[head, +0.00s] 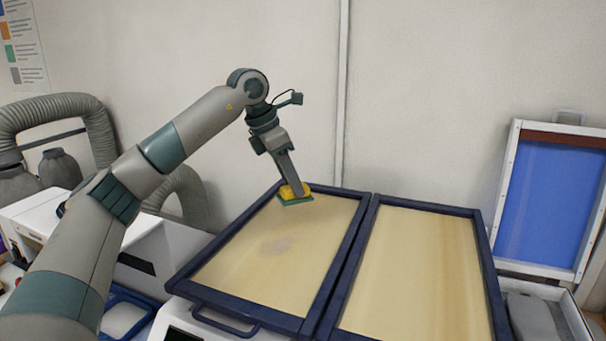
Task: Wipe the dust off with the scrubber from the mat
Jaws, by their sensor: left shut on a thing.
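My left gripper (297,188) points down and is shut on the scrubber (288,196), a yellow sponge with a green underside. The scrubber is over the far part of the left mat (232,272), a tan sheet in a dark blue frame. I cannot tell whether it touches the mat. A faint grey dust patch (277,245) lies near the middle of that mat, nearer to me than the scrubber. My right gripper is not in view.
A second tan mat (415,270) in a blue frame lies directly right of the first. A blue panel in a white frame (550,205) leans on the wall at right, above a grey bin (535,318). A grey hose (70,103) and white machine (165,245) stand at left.

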